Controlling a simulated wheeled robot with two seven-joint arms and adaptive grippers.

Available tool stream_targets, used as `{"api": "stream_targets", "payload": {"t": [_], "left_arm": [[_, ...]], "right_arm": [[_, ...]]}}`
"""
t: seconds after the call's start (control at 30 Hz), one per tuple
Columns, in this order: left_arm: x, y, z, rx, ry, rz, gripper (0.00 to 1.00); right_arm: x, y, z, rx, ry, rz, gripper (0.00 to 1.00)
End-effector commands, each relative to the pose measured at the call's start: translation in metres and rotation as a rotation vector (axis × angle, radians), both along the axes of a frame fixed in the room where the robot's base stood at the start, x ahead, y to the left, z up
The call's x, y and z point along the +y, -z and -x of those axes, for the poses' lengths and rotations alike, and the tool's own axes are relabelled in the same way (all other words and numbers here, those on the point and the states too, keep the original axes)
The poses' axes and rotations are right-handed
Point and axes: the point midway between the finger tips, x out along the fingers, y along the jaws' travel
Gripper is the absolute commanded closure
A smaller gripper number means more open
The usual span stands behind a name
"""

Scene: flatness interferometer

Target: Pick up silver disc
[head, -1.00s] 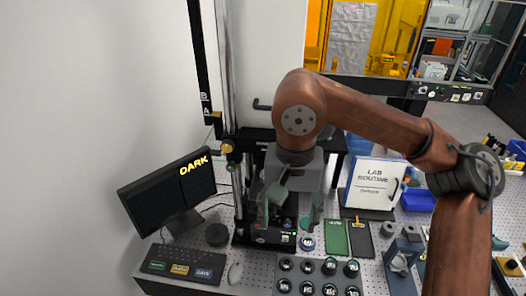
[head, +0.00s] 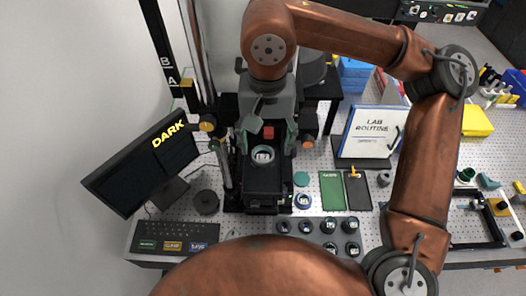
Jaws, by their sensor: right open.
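A small round disc (head: 263,155) with a pale silvery centre and a darker rim sits on the black stage of the interferometer (head: 264,180). My right gripper (head: 267,146) hangs over the stage from above. Its two fingers are open and spread to either side of the disc; a red block shows between them. The disc appears below the fingers, and I cannot tell whether they touch it. My left gripper is out of view.
A rack of several round pieces (head: 318,236) lies in front. A ringed disc (head: 303,201) and a teal disc (head: 301,179) lie right of the stage, near green (head: 332,191) and black pads (head: 358,192). A monitor (head: 143,165) and keyboard (head: 173,237) stand left.

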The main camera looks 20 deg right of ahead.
Motion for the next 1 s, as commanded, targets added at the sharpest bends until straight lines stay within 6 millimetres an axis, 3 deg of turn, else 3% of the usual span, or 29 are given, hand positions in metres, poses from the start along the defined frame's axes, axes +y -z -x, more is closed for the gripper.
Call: {"api": "stream_targets", "payload": {"t": [0.27,0.5,0.57,0.8,1.0], "left_arm": [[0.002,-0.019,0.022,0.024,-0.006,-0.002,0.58],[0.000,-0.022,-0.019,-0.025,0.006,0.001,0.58],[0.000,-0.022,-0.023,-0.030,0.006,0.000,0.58],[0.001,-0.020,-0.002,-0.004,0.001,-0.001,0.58],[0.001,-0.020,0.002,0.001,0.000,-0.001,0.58]], "right_arm": [[0.001,0.039,-0.014,0.009,0.002,-0.001,0.39],[0.001,0.047,-0.014,0.008,0.002,-0.002,0.39],[0.001,0.047,-0.014,0.008,0.002,-0.002,0.39],[0.001,0.047,-0.014,0.008,0.002,-0.002,0.54],[0.001,0.047,-0.013,0.008,0.002,-0.002,0.68]]}}
